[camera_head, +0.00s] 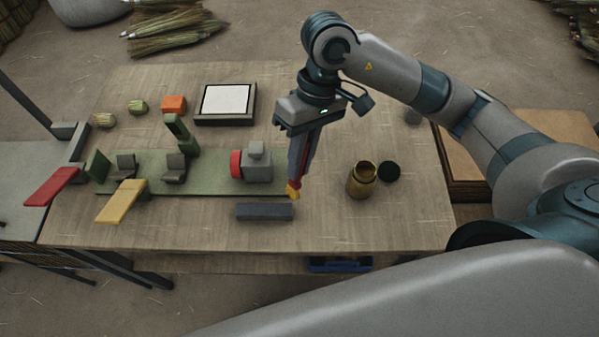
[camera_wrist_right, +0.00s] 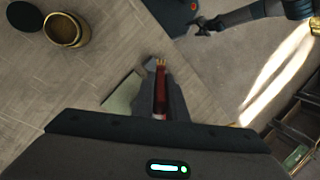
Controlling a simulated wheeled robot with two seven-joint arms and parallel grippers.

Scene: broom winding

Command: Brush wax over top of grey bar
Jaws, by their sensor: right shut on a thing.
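My right gripper (camera_head: 299,172) points down over the table, shut on a brush with a red handle (camera_head: 301,162) and yellow bristles (camera_head: 293,191). The bristles also show in the right wrist view (camera_wrist_right: 160,63). The dark grey bar (camera_head: 262,211) lies flat near the table's front edge. The bristle tip is just behind its right end; I cannot tell whether they touch. The open wax jar (camera_head: 361,186) stands right of the brush, its dark lid (camera_head: 389,171) beside it. A dark claw-like end, apparently my left gripper (camera_wrist_right: 204,26), shows small in the right wrist view.
Behind the bar is a green base (camera_head: 215,187) with a grey block and red disc (camera_head: 236,164). A white-topped tray (camera_head: 225,118) and orange block (camera_head: 173,104) lie farther back. Table between bar and jar is clear.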

